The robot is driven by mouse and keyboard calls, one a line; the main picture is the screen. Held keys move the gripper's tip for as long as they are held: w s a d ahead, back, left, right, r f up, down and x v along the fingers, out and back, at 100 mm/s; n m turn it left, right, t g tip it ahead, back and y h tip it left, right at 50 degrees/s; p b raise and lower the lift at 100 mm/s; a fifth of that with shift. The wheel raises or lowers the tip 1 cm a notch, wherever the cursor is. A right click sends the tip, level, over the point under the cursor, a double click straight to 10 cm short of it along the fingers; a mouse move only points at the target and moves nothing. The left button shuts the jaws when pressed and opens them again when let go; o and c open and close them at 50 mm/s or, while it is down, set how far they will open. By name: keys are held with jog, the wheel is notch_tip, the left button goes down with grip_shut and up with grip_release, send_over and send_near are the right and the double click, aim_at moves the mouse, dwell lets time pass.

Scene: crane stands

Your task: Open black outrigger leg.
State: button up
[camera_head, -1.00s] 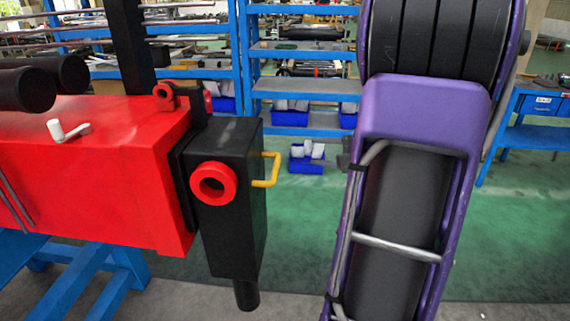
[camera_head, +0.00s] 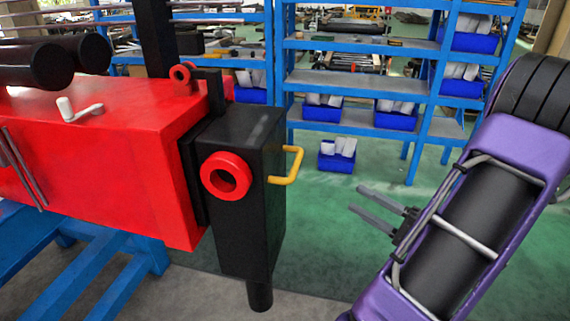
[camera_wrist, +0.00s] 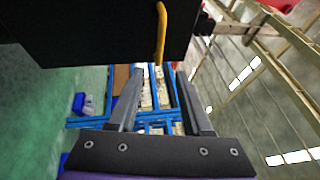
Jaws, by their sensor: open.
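The black outrigger leg (camera_head: 238,240) hangs upright at the right end of a red beam (camera_head: 110,155). It has a red ring (camera_head: 226,176) on its front face and a yellow handle (camera_head: 290,166) on its right side. My gripper (camera_head: 362,200) is open and empty, to the right of the handle and slightly lower, apart from it. In the wrist view the yellow handle (camera_wrist: 161,35) is at the top, beyond the open fingers (camera_wrist: 155,80), against the black leg (camera_wrist: 95,30).
A white crank (camera_head: 78,110) lies on the beam. A blue stand (camera_head: 95,275) supports the beam from below. Blue shelves (camera_head: 360,85) with blue bins stand behind. Green floor is clear between the leg and my arm.

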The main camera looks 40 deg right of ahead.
aim_at(297, 161)
jog(key=x, duration=1.7)
jog(key=shift+w+p, duration=0.1)
jog(key=shift+p, duration=0.25)
grip_shut()
dwell(0.6)
